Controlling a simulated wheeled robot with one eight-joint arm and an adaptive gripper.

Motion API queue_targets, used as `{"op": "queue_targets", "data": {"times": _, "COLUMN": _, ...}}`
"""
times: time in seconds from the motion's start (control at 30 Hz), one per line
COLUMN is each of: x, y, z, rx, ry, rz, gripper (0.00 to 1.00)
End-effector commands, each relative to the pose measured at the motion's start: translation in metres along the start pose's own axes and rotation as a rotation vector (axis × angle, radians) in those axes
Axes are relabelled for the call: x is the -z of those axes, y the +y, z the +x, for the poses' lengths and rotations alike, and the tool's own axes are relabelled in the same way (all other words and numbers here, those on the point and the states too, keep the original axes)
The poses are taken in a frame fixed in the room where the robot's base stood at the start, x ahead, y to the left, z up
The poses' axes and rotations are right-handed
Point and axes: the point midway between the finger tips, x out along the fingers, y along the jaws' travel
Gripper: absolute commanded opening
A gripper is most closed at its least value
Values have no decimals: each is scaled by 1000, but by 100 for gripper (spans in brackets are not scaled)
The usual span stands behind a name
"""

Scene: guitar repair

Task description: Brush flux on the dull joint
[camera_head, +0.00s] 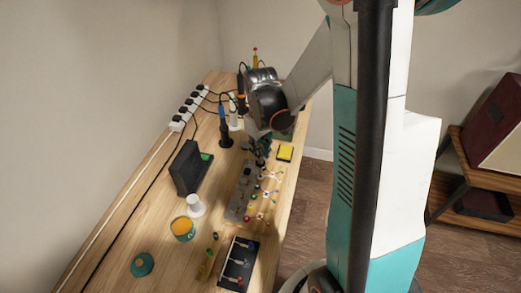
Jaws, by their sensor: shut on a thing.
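My gripper (261,150) points down over the far end of a grey metal plate (236,205) on the workbench. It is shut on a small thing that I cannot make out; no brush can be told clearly. Several small parts with coloured wires (270,176) sit along the plate's right side. Which joint is the dull one cannot be told at this size. An open round tin with orange-yellow contents (182,228), possibly the flux, stands to the left of the plate's near end. A teal round lid (142,265) lies nearer the front.
The wooden bench (115,235) also carries a black upright holder (187,168), a white cone (195,205), a blue-handled tool (224,125), a yellow sponge (285,152), a dark tray (238,264) and a power strip (187,108) with cables. The bench's left front is mostly clear.

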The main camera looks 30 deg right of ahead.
Motion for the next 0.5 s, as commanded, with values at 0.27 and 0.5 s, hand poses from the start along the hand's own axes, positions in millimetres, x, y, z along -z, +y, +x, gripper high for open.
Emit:
{"op": "queue_targets", "data": {"times": 0.27, "x": 0, "y": 0, "z": 8, "rx": 0, "ry": 0, "rz": 0, "gripper": 0}}
{"op": "queue_targets", "data": {"times": 0.5, "x": 0, "y": 0, "z": 11, "rx": 0, "ry": 0, "rz": 0, "gripper": 0}}
